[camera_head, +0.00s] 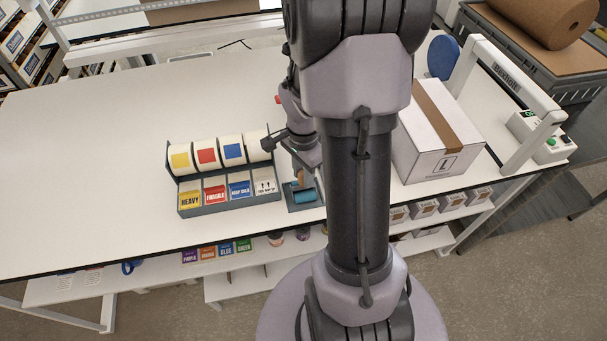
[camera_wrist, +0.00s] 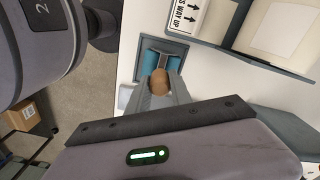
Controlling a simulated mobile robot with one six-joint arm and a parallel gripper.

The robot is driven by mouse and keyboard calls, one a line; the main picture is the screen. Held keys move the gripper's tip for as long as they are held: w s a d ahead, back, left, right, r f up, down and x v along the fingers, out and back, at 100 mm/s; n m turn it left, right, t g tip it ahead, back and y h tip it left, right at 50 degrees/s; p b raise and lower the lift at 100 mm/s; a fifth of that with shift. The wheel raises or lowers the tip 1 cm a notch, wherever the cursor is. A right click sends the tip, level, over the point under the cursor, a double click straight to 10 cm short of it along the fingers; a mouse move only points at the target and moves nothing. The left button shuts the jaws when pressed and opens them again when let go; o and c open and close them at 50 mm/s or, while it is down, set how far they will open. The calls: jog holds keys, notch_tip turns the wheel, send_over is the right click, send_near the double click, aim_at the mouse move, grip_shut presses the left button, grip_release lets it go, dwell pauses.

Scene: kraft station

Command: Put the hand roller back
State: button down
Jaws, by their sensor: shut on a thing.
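The hand roller has a wooden handle and a blue roller (camera_head: 304,196). It stands upright, handle up, within the outline of a small dark grey holder (camera_head: 291,207) beside the label rack. My gripper (camera_head: 302,172) is shut on the wooden handle, pointing down from above. In the wrist view the handle's round end (camera_wrist: 159,82) sits between the fingers (camera_wrist: 160,92), with the blue roller (camera_wrist: 150,62) below it inside the holder's grey rim (camera_wrist: 166,43). I cannot tell whether the roller touches the holder's floor. My arm hides part of the holder's surroundings.
A label rack (camera_head: 230,205) with several rolls and labelled bins stands just left of the holder. A white taped box (camera_head: 438,130) is to the right, behind my arm. The table's front edge (camera_head: 150,258) is close. The table's left side is clear.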

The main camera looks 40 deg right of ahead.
jog(key=shift+s, duration=0.1)
jog(key=shift+f, duration=0.15)
jog(key=c, duration=1.2)
grip_release()
jog(key=shift+o, duration=0.2)
